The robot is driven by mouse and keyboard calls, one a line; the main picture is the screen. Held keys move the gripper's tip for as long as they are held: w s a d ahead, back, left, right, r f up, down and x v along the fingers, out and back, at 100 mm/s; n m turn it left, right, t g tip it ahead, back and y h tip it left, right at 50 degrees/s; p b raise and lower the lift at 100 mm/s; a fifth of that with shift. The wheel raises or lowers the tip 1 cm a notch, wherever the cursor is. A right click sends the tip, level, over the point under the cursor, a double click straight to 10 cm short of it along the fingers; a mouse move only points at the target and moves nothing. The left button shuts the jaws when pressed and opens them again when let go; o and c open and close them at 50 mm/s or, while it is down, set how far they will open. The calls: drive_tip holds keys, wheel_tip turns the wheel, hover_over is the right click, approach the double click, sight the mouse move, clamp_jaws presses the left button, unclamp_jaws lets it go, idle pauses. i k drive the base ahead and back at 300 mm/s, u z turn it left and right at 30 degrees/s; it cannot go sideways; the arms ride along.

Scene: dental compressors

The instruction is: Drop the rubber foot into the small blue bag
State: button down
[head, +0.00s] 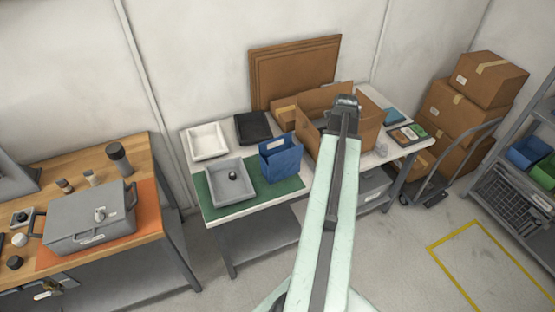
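The small blue bag (279,161) stands upright on the white table, at the right part of a green mat. Its inside is mostly hidden. A small black round piece (232,175), which looks like the rubber foot, lies in a grey tray (216,200) left of the bag. Another dark round piece (15,262) lies on the wooden bench at far left; I cannot tell its kind. My arm reaches up from the bottom of the view. My gripper (345,101) appears in front of the open cardboard box, right of the bag. Its fingers are too small to read.
A white tray (206,142), a black tray (253,128) and an open cardboard box (371,129) crowd the table. A grey case (90,222) sits on the wooden bench (150,198). Stacked boxes (458,112) stand on a cart at right. Floor at lower right is clear.

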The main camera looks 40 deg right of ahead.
sight(284, 172)
drive_tip(key=i, duration=0.85)
drive_tip(key=z, duration=0.05)
